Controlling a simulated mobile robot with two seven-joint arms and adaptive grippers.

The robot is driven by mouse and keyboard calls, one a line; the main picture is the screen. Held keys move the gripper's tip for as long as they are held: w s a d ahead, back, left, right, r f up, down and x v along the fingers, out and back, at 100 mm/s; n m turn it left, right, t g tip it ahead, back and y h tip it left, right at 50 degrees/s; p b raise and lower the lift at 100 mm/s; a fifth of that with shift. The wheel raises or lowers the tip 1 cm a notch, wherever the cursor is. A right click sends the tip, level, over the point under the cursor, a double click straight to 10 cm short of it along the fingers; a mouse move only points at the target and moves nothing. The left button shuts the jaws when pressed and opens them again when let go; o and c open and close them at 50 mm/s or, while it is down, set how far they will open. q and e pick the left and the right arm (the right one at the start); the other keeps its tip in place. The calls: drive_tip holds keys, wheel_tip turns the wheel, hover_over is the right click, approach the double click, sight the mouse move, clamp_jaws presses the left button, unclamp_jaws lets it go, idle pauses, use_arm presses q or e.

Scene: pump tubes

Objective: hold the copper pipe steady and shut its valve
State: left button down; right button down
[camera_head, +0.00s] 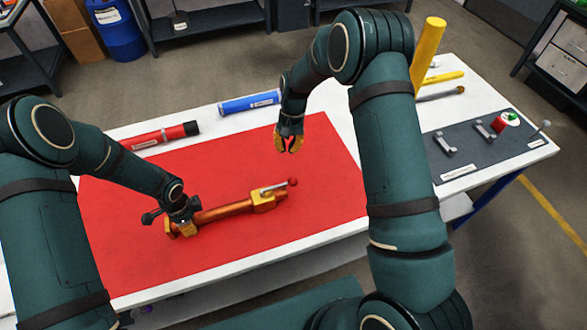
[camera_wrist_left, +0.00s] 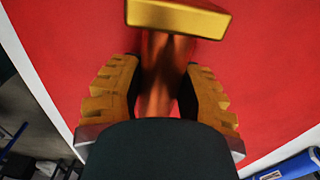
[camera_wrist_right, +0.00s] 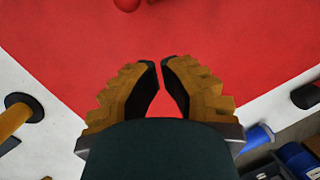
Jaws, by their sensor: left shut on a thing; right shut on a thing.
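The copper pipe (camera_head: 225,211) lies on the red mat, with a brass fitting at its left end and a brass valve body (camera_head: 263,201) near its right end. The valve's silver lever (camera_head: 274,187) with a red ball (camera_head: 293,182) lies roughly along the pipe. My left gripper (camera_head: 184,226) is shut on the pipe near its left end; the left wrist view shows the pipe (camera_wrist_left: 160,85) between its fingers. My right gripper (camera_head: 289,148) is behind the valve, apart from it. Its fingertips almost meet and I see nothing between them. The red ball (camera_wrist_right: 127,4) shows at the right wrist view's top edge.
Behind the mat (camera_head: 130,250) lie a red-and-black tube (camera_head: 160,137) and a blue tube (camera_head: 250,102). At the right are a yellow post (camera_head: 427,50) and a grey panel (camera_head: 470,150) with fittings and a red knob. The mat around the pipe is clear.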

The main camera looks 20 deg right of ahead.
sight(279, 186)
drive_tip(key=shift+w+d+r+n+g+h, duration=0.2)
drive_tip(key=shift+w+d+r+n+h, duration=0.25)
drive_tip(key=shift+w+r+n, duration=0.15)
drive_tip(key=shift+w+d+r+n+g+h, duration=0.2)
drive_tip(key=shift+w+d+r+n+h, duration=0.2)
drive_tip(key=shift+w+r+n, duration=0.15)
drive_tip(key=x, duration=1)
drive_tip(key=shift+s+f, duration=0.1)
drive_tip(key=shift+f, duration=0.05)
drive_tip(key=s, duration=0.1)
drive_tip(key=s+r, duration=0.1)
drive_tip(key=shift+s+a, duration=0.35)
drive_tip(key=shift+s, duration=0.5)
drive_tip(key=shift+s, duration=0.1)
drive_tip(key=shift+s+m, duration=0.3)
drive_tip(key=shift+m, duration=0.15)
drive_tip(key=shift+s+d+m, duration=0.15)
drive_tip(key=shift+s+m, duration=0.15)
